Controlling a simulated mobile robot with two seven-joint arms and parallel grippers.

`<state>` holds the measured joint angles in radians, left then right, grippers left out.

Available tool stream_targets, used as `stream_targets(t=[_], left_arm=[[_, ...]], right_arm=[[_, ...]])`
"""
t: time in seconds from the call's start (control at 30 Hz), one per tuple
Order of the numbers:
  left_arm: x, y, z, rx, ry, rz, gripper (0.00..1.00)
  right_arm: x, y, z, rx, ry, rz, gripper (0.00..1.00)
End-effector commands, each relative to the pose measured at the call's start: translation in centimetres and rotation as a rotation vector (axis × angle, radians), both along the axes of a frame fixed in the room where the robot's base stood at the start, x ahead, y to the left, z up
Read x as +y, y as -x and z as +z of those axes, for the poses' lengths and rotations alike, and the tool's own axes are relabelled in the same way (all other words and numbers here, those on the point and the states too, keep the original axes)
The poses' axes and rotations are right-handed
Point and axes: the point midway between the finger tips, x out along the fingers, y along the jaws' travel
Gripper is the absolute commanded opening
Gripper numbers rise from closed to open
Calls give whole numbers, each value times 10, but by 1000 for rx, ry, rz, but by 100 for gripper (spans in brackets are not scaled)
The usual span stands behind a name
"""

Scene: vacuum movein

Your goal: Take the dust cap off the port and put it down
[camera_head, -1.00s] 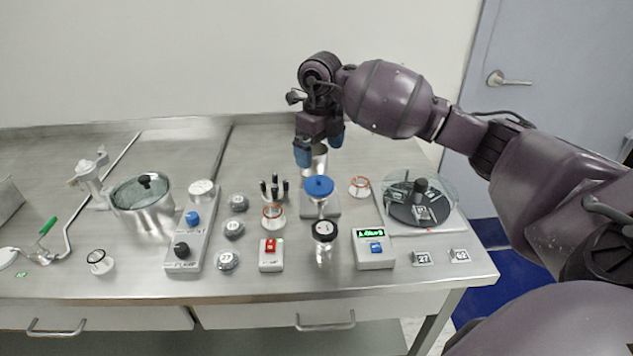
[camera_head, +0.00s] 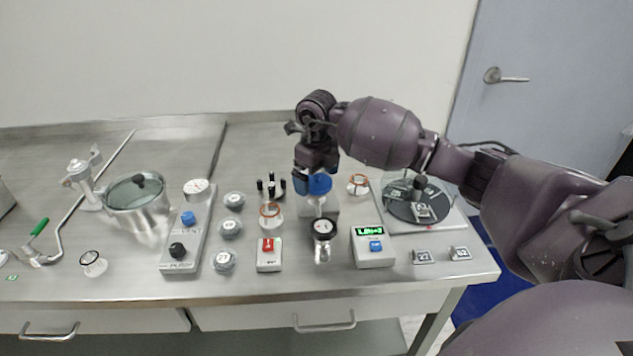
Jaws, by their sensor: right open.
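The blue dust cap (camera_head: 320,186) sits on a port fitting (camera_head: 318,207) on a small grey block, right of the table's middle. My right gripper (camera_head: 316,180) has come down from above and is at the cap, pointing downward. One blue fingertip shows at the cap's left side; the other finger is hard to tell from the cap. The jaws are open, and I cannot tell whether they touch the cap. My left gripper is not in view.
A glass-lidded pot (camera_head: 135,195) stands left. Bare steel lies at the back left.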

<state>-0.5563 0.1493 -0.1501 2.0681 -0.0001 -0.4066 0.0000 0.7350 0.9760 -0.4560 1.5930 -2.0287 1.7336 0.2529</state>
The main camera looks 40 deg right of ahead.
Motion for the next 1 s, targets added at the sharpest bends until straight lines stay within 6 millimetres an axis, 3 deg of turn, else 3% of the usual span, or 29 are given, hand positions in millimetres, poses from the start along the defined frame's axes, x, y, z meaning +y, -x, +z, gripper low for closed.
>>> stream_targets(t=[0.03, 0.33, 0.73, 0.87, 1.0], left_arm=[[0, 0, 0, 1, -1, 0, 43], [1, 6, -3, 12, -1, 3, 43], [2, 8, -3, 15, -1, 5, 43], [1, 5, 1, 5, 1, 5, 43], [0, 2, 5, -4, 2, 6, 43]], right_arm=[[0, 0, 0, 0, 0, 0, 97], [0, 0, 0, 0, -1, 1, 53], [1, 0, 10, -2, 0, 1, 53], [0, -1, 32, -6, 1, 2, 53], [0, -1, 65, -9, 2, 1, 53]])
